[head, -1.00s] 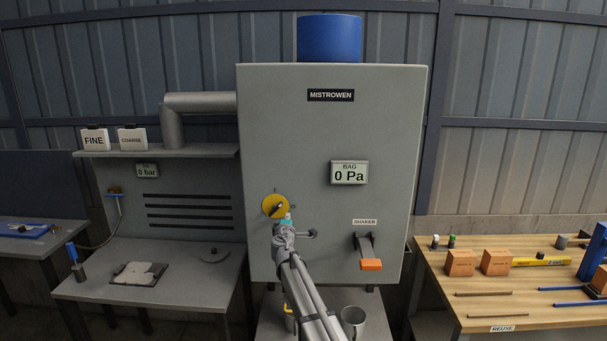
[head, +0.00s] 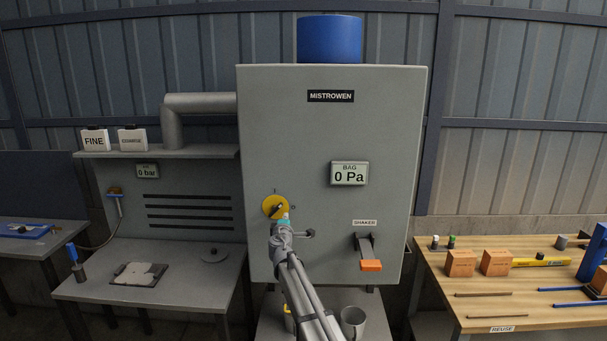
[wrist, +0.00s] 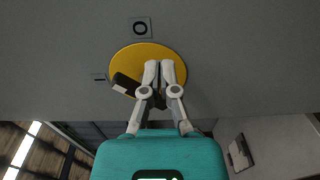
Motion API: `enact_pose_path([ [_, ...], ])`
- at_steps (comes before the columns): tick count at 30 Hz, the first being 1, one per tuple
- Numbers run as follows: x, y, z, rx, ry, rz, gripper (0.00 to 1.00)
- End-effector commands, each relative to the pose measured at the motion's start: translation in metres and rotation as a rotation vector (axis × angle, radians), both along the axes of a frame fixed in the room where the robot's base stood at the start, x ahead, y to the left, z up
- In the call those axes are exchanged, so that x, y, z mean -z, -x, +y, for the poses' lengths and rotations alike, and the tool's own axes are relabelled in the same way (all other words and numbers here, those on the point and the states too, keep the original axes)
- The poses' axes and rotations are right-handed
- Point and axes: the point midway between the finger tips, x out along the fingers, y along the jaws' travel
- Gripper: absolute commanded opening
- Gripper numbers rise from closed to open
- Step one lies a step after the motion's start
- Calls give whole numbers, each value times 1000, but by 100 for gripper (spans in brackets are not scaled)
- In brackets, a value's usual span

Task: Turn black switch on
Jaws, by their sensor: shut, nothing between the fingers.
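The black switch (head: 277,208) is a handle on a round yellow disc (head: 268,203) on the front of the grey cabinet. In the head view "I" is above the disc and "O" is to its right; the handle slants up and to the right, between the marks. In the wrist view the black handle (wrist: 125,85) sticks out left of my gripper (wrist: 159,66), toward the "I" plate. My gripper's fingers are together and empty, in front of the yellow disc (wrist: 177,64). They hide part of the handle; I cannot tell if they touch it.
The cabinet (head: 290,130) has a "0 Pa" display (head: 349,173) and an orange-tipped shaker lever (head: 370,264) to the right. A grey bench (head: 90,285) stands left and a wooden table (head: 475,278) right.

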Motion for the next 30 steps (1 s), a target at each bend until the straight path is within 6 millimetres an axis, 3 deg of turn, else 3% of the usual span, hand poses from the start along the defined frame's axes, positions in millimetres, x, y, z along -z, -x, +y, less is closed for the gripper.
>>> enact_pose_path([
  [30,-9,0,-2,0,0,0,0],
])
